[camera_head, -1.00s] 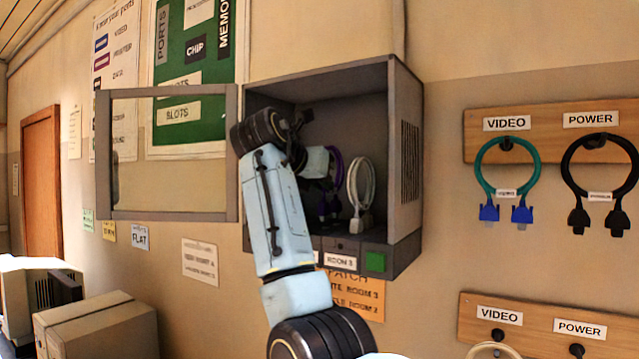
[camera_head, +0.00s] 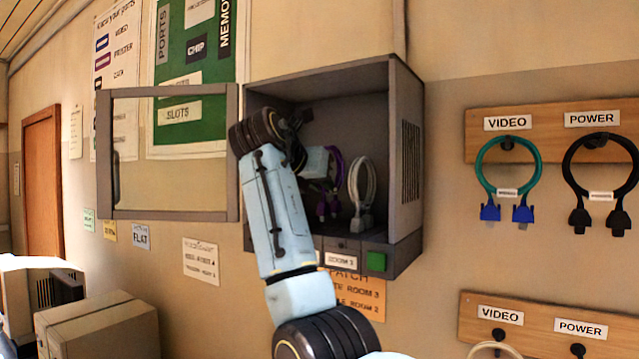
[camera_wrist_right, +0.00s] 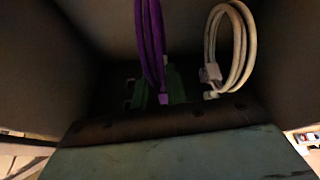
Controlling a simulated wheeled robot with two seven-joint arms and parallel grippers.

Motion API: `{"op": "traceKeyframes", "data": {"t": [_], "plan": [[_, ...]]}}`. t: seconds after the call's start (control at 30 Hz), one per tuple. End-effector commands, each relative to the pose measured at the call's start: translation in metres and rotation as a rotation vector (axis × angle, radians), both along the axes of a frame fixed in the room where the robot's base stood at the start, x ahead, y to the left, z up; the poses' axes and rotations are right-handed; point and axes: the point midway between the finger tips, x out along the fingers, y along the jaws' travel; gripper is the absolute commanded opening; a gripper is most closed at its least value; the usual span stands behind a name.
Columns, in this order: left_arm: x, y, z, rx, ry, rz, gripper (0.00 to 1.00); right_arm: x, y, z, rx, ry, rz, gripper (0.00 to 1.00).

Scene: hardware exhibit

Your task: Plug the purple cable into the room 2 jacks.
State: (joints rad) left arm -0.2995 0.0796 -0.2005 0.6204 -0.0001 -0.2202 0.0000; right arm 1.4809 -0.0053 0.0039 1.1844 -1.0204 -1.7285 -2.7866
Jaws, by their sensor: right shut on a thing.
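The purple cable (camera_head: 336,170) is a loop inside the open wall cabinet (camera_head: 405,160), left of a white cable (camera_head: 361,190). My right arm reaches into the cabinet from below and hides its left part. My right gripper (camera_head: 328,180) is at the purple cable. In the right wrist view the purple cable (camera_wrist_right: 150,40) hangs down between the green fingers of the gripper (camera_wrist_right: 161,88), which is shut on it near its lower end. Dark slots show beside the fingers, partly hidden. I cannot read which room's jacks they are. My left gripper is out of view.
The cabinet's glazed door (camera_head: 170,213) stands open to the left. A room label (camera_head: 340,261) and a green square (camera_head: 376,262) are on its lower front edge. A teal cable (camera_head: 484,170) and a black cable (camera_head: 570,165) hang on a board at right.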

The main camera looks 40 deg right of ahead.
Motion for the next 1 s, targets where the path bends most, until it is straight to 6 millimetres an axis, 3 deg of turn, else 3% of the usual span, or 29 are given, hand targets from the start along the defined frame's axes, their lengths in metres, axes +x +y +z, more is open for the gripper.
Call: {"op": "traceKeyframes", "data": {"t": [1.0], "plan": [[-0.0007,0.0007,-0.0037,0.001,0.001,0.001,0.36,0.0001,0.0001,-0.0079,-0.001,0.000,0.000,0.00]]}}
